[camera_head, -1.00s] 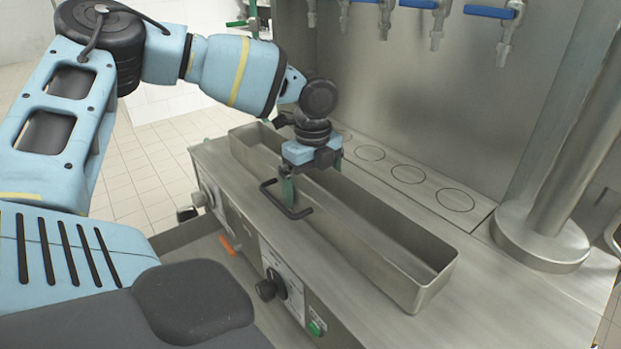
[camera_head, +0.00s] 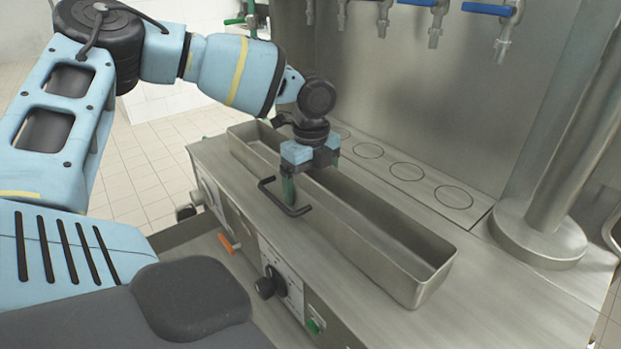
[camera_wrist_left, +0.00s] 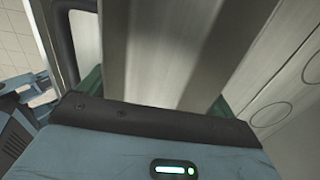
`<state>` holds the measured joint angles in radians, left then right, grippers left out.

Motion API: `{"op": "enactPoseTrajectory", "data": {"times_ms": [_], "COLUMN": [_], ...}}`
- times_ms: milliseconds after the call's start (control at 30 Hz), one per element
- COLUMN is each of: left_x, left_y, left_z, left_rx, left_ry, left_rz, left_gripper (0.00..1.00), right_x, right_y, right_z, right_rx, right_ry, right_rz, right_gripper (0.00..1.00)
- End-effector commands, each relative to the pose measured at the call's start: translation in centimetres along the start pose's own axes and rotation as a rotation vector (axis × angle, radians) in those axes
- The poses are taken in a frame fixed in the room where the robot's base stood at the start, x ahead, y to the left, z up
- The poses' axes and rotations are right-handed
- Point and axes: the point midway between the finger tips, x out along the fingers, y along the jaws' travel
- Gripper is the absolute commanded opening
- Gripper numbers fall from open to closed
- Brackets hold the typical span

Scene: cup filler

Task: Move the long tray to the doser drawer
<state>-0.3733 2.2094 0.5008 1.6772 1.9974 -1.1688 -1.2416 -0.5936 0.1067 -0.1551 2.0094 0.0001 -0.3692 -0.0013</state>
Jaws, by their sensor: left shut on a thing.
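The long tray (camera_head: 345,217) is a deep, narrow stainless steel trough on the metal counter, running from back left to front right. It looks empty where I see inside. A black handle (camera_head: 283,200) is on its near side. One green finger shows outside the wall; the other is hidden in the head view.
Taps with blue levers (camera_head: 488,10) hang on the back panel above the counter. A thick metal post (camera_head: 565,160) stands at right. Ring marks (camera_head: 406,172) line the counter behind the tray. Knobs (camera_head: 270,283) sit on the front panel.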

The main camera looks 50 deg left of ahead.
Motion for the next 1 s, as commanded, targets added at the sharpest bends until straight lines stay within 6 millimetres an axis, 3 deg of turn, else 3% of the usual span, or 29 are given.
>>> {"op": "enactPoseTrajectory", "data": {"times_ms": [367, 667, 1000], "left_x": [-3.7, -4.4, -5.3], "left_y": [-0.2, 5.3, 11.9], "left_z": [0.0, 0.8, 1.9], "left_rx": [0.001, 0.001, -0.001], "left_ry": [0.001, 0.007, 0.006], "left_rz": [-0.007, -0.009, -0.015], "left_gripper": [0.42, 0.42, 0.42], "right_x": [0.3, -0.1, -1.2], "right_y": [0.0, 0.0, 0.1], "right_z": [0.8, -0.2, -3.2], "right_rx": [0.001, -0.001, -0.007], "right_ry": [-0.012, 0.002, 0.051], "right_rz": [-0.001, 0.000, 0.005], "right_gripper": [0.19, 0.19, 0.19]}}
